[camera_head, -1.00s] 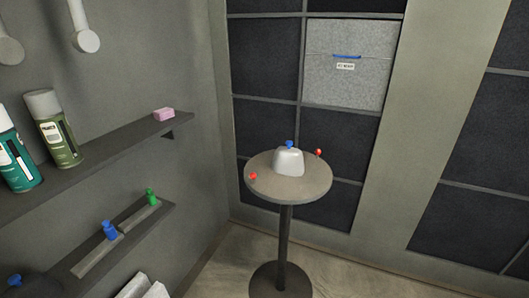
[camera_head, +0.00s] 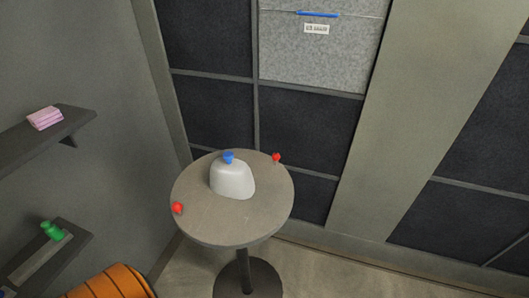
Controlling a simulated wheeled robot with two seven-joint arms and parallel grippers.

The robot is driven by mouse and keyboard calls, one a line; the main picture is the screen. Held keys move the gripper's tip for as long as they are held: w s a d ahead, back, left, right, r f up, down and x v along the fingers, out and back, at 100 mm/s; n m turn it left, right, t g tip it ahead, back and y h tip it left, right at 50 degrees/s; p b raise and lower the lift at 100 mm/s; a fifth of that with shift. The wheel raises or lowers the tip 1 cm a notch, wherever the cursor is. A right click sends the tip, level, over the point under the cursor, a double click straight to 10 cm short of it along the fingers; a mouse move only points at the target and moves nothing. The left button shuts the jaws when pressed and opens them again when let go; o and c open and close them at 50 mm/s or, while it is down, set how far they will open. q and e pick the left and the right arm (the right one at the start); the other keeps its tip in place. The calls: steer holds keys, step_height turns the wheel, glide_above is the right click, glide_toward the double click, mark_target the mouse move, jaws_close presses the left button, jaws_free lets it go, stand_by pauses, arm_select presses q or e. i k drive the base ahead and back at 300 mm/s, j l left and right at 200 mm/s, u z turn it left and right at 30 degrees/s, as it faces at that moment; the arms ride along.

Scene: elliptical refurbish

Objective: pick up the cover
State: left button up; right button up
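The cover (camera_head: 232,181) is a white, rounded dome with a blue knob (camera_head: 229,157) on top. It stands upright near the middle of a small round grey table (camera_head: 235,228) on a single column. Neither of my grippers shows in the head view. An orange ribbed part at the bottom left edge may be one of my arms, but I cannot tell.
Two red knobs sit at the table's rim, one at the left (camera_head: 178,208) and one at the back right (camera_head: 276,157). Wall shelves at the left hold a pink block (camera_head: 45,118) and a green peg (camera_head: 52,231). A panelled wall stands behind the table; floor is free to the right.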

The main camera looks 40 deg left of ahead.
mark_target(230, 177)
steer(key=i+l+z, duration=0.1)
steer(key=i+z, duration=0.35)
steer(key=i, duration=0.15)
steer(key=i+z, duration=0.45)
steer(key=i+j, duration=0.1)
steer(key=i, duration=0.3)
steer(key=u, duration=0.5)
steer(key=i+l+u, duration=0.1)
steer(key=u, duration=0.35)
steer(key=l+u, duration=0.1)
steer(key=u, duration=0.4)
steer(key=l+u, duration=0.1)
steer(key=u, duration=0.35)
steer(key=l+u, duration=0.1)
steer(key=u, duration=0.4)
steer(key=l+u, duration=0.15)
steer(key=u, duration=0.35)
steer(key=l+u, duration=0.1)
steer(key=u, duration=0.35)
